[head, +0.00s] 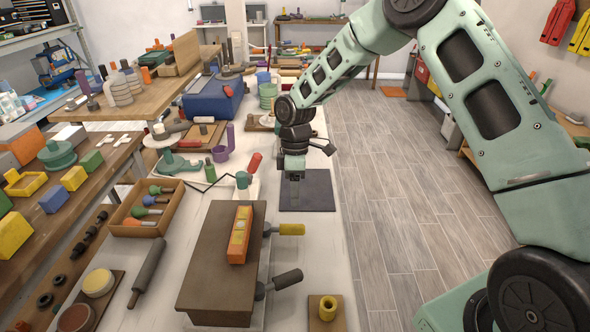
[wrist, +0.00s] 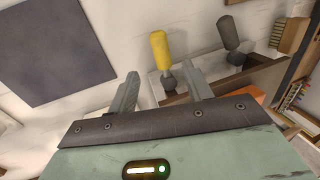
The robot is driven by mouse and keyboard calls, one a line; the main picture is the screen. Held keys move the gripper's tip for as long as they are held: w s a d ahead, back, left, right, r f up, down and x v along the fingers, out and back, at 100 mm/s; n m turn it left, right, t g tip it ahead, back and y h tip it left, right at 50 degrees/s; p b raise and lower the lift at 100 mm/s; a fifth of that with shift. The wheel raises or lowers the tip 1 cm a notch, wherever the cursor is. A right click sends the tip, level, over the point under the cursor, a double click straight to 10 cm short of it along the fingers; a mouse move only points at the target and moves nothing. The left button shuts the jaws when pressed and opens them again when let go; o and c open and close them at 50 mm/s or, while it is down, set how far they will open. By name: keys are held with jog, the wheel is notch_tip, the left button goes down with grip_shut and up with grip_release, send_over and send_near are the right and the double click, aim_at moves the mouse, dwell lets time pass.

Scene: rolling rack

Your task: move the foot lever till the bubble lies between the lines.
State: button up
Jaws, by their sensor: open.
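An orange level (head: 239,236) lies on top of a brown block (head: 215,270); its bubble and lines are too small to make out. Two levers stick out from the block's right side: one with a yellow handle (head: 291,229), one with a dark grey handle (head: 287,279). My gripper (head: 294,178) points down above the dark mat, beyond the block and apart from both levers. In the wrist view my gripper (wrist: 162,84) has its fingers spread with nothing held. The yellow handle (wrist: 160,48) and the dark grey handle (wrist: 229,32) show past the fingers.
The dark mat (head: 307,190) lies flat on the white table. A small wooden board with a yellow ring-shaped piece (head: 327,308) is at the near right. A wooden tray (head: 137,230) of coloured-handled tools stands left of the block. The table surface right of the levers is clear.

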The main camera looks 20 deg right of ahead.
jog(key=v, duration=0.7)
jog(key=shift+b, duration=0.4)
